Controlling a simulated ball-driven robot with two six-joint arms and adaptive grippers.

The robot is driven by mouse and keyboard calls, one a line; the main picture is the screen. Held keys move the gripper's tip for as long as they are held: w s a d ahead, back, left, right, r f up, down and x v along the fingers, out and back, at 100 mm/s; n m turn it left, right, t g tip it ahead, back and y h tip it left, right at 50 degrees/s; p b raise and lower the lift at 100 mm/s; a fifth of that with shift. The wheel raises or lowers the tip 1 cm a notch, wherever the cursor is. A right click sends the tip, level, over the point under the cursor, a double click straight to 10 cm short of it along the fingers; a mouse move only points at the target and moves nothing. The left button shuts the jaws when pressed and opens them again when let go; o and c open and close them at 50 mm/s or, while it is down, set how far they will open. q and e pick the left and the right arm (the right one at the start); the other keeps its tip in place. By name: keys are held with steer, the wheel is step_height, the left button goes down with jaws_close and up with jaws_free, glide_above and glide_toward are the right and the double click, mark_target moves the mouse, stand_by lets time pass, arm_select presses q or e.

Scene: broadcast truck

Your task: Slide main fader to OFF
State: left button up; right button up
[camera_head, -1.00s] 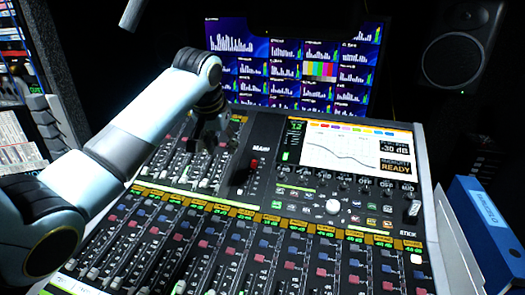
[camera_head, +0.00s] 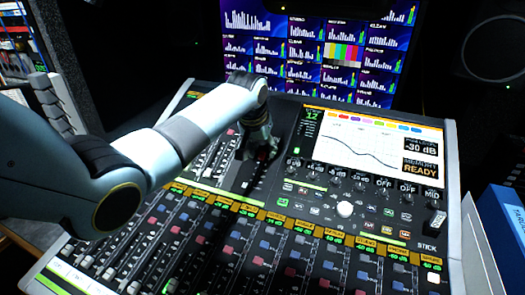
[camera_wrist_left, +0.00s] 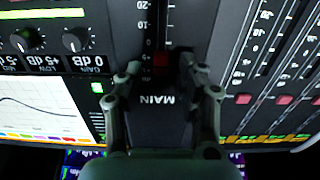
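The scale numbers run away from the label, towards the top of that view. My left gripper (camera_wrist_left: 160,68) is open, with one finger on each side of the cap and a visible gap between them. My right gripper is not in view.
The mixing console (camera_head: 450,215) carries several channel faders and knobs around the main strip. Its lit display (camera_head: 380,145) is to the right of my gripper. A monitor (camera_head: 320,50) stands behind, and a blue binder (camera_head: 500,235) is at the right.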

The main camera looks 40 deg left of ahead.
arm_select(q)
steer(key=shift+w+f, duration=0.1)
steer(key=shift+f, duration=0.3)
jaws_close()
